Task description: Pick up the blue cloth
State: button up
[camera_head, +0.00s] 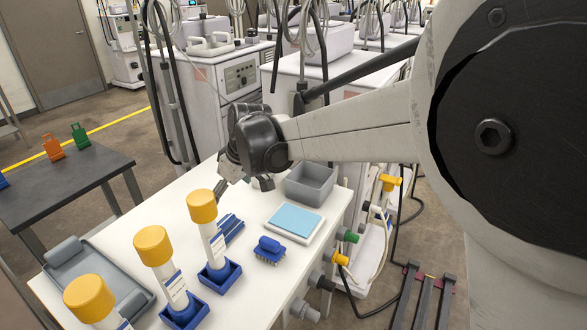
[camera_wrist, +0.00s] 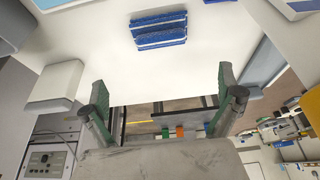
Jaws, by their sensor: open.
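A light-blue corner, likely the cloth, shows at the top left of the wrist view (camera_wrist: 46,3). My gripper (camera_head: 228,174) is above the far side of the table, to the left of and beyond the cloth, and apart from it. In the wrist view my gripper (camera_wrist: 160,88) has its fingers spread wide with nothing between them.
A grey bin (camera_head: 311,184) stands behind the cloth. Yellow-capped tubes (camera_head: 202,207) stand in blue holders at the left. Machines and hoses crowd the table's right side.

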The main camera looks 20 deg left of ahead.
aim_at(223, 222)
jog(key=x, duration=0.7)
jog(key=shift+f, duration=0.35)
jog(key=shift+d+x, duration=0.2)
jog(key=shift+x, duration=1.15)
jog(key=shift+d+x, duration=0.15)
jog(key=shift+x, duration=1.2)
jog(key=shift+s+f, duration=0.1)
jog(key=shift+s, duration=0.1)
jog(key=shift+c, duration=0.5)
jog(key=c, duration=1.1)
